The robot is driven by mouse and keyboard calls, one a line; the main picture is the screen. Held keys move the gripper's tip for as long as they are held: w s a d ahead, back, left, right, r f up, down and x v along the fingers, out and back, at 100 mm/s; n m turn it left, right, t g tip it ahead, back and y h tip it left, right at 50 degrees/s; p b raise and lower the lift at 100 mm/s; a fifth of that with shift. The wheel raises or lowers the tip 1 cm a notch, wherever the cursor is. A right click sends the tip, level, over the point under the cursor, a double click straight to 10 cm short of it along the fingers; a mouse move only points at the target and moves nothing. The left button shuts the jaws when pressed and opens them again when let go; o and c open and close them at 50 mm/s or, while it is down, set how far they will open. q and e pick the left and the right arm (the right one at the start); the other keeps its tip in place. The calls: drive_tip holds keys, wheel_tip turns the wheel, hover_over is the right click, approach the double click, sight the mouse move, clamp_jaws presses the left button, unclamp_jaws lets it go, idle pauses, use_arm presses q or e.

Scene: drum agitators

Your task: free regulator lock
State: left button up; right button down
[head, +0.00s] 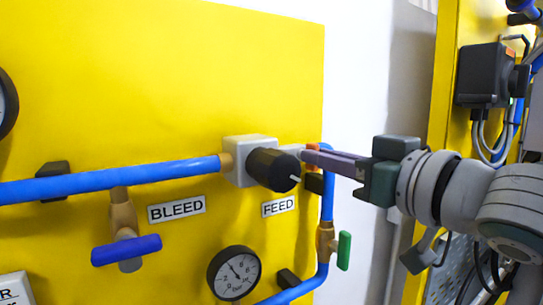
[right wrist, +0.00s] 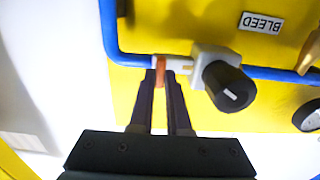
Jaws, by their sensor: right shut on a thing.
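The regulator is a light grey block (head: 240,150) with a black round knob (head: 272,170) that has a white pointer mark. It is mounted on the yellow panel in the blue pipe line, above the FEED label. It also shows in the right wrist view, with its knob (right wrist: 229,87) facing out. My right gripper (head: 307,155) reaches in from the right to the regulator's right side. In the right wrist view its dark fingers (right wrist: 160,72) are shut on a small orange-brown piece beside the grey block. The fingers partly hide that piece. My left gripper is not in view.
The BLEED label (head: 177,209) and a blue-handled valve (head: 126,250) are at the left. A pressure gauge (head: 234,272) and a green-handled valve (head: 343,250) are below. A blue pipe (head: 327,208) runs down near the panel's right edge. A second yellow panel stands at right.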

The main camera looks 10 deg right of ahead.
idle(0.4)
drive_tip(key=shift+n, duration=0.4)
drive_tip(key=shift+a+f+n+p, duration=0.1)
drive_tip(key=shift+n+p, duration=0.3)
drive_tip(key=shift+n, duration=3.9)
drive_tip(key=shift+a+f+n+p, duration=0.1)
drive_tip(key=shift+n+p, duration=0.3)
drive_tip(key=shift+n, duration=3.9)
drive_tip(key=c, duration=0.9)
unclamp_jaws()
